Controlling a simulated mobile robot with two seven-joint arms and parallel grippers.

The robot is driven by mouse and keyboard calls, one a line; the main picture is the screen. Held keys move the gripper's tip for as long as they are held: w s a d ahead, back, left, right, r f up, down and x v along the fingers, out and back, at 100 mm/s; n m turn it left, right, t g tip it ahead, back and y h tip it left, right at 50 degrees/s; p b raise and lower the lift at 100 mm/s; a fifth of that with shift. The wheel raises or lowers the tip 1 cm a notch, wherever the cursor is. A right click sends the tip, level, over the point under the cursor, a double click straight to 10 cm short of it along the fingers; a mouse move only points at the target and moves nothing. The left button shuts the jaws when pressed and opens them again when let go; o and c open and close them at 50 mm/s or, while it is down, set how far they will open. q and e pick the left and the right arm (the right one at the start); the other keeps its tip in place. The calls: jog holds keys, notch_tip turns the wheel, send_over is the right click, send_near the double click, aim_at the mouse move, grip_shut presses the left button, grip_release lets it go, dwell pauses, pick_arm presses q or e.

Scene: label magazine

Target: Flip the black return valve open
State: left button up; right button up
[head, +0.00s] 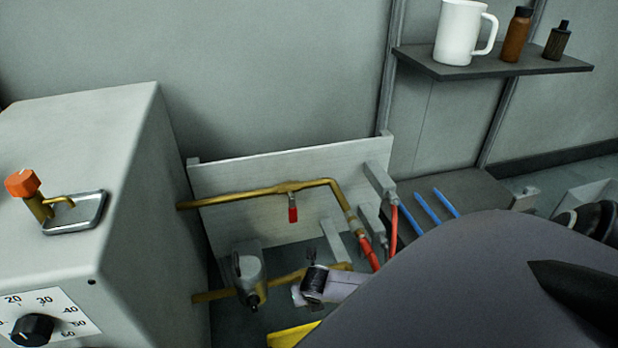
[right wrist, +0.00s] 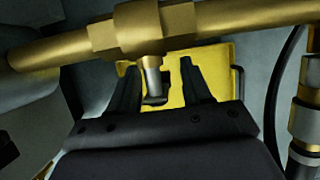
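In the right wrist view, a brass valve body (right wrist: 145,28) sits on a brass pipe, with a short silver stem (right wrist: 152,64) pointing down from it. A small dark piece at the stem's lower end, perhaps the black return valve's handle (right wrist: 155,99), lies between the fingers of my right gripper (right wrist: 160,68). The fingers stand apart, with visible gaps to the stem on both sides. In the head view, my right gripper (head: 312,257) is at the lower brass pipe (head: 285,277) and hides much of the valve there. My left gripper is not in view.
A red-handled valve (head: 292,213) hangs on the upper brass pipe (head: 240,196). A grey cylindrical unit (head: 249,272) stands left of my right gripper. A yellow plate (head: 292,334) lies below. The grey cabinet (head: 135,200) bounds the left; red hoses (head: 369,252) are at right.

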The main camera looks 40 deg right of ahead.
grip_shut()
pick_arm(q)
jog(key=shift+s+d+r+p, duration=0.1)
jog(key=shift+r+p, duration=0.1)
jog(key=shift+p, duration=0.2)
pick_arm(e)
jog(key=shift+d+r+h, duration=0.1)
jog(key=shift+h, duration=0.2)
jog(key=shift+s+d+g+h+p, duration=0.15)
jog(key=shift+g+h+p, duration=0.15)
jog(key=shift+h+p, duration=0.2)
jog(key=shift+s+d+n+g+h, duration=0.1)
jog(key=shift+d+n+g+h, duration=0.25)
jog(key=shift+h, duration=0.55)
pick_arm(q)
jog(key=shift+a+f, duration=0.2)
pick_arm(e)
jog(key=shift+s+d+r+n+g+h, duration=0.1)
jog(key=shift+s+d+n+g+h, duration=0.1)
jog(key=shift+g+h, duration=0.3)
jog(key=shift+s+d+r+n+g+h, duration=0.15)
jog(key=shift+g+h, duration=0.1)
jog(key=shift+h, duration=0.45)
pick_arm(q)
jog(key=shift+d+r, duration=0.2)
